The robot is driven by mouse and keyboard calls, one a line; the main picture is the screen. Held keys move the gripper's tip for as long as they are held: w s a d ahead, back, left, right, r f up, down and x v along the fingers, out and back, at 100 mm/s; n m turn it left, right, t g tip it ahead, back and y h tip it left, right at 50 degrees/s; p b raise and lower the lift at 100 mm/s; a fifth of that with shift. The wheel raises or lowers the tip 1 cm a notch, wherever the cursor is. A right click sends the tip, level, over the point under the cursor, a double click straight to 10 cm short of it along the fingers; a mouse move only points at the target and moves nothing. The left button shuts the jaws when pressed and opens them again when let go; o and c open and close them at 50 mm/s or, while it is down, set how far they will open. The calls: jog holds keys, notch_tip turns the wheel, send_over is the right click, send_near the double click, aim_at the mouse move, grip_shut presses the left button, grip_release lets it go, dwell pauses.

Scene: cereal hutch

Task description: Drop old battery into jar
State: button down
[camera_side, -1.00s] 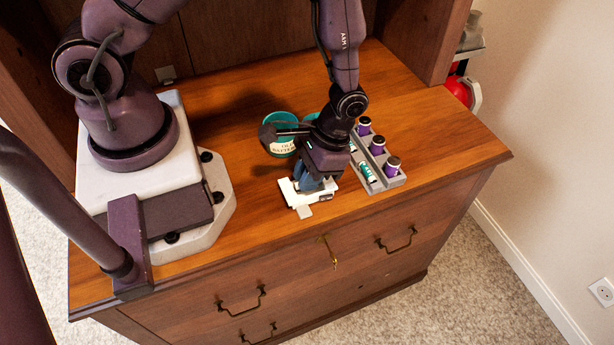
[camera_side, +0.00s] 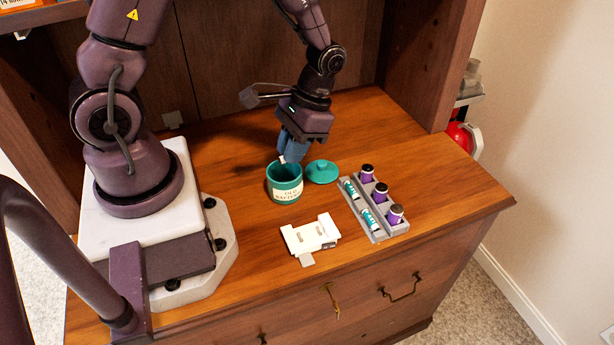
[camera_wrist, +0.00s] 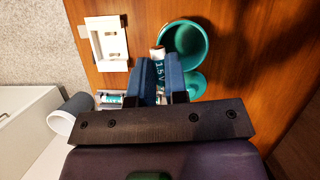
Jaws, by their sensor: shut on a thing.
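A teal jar (camera_side: 285,188) with a white label reading "OLD" and a partly legible second word stands open on the wooden top. It also shows in the wrist view (camera_wrist: 201,38). My gripper (camera_side: 291,153) is above the jar's mouth, at its back rim in the side view. Its blue fingers are shut on a battery (camera_wrist: 158,59) with a pale end and "1.5V" on its side. The battery's pale lower end shows in the side view (camera_side: 283,159), near the jar opening. The rest of it is hidden by the fingers.
The teal lid (camera_side: 322,171) lies right of the jar. A white battery holder (camera_side: 297,240) with an open, empty-looking bay lies in front. A grey tray (camera_side: 377,236) at right holds purple and teal batteries. The wood behind the lid is clear.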

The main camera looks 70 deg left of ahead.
jog(key=shift+m, duration=0.9)
jog(key=shift+s+a+f, duration=0.2)
jog(key=shift+a+f, duration=0.5)
jog(key=shift+f, duration=0.25)
jog(key=shift+s+a+f, duration=0.2)
jog(key=shift+a+f, duration=0.45)
jog(key=shift+f, duration=0.25)
jog(key=c, duration=0.8)
grip_release()
jog(key=shift+r, duration=0.1)
jog(key=shift+s+v, duration=0.15)
jog(key=shift+v, duration=1.55)
jog(key=shift+s+v, duration=0.15)
jog(key=shift+v, duration=1.5)
jog(key=shift+d+r, duration=0.1)
jog(key=shift+d, duration=0.05)
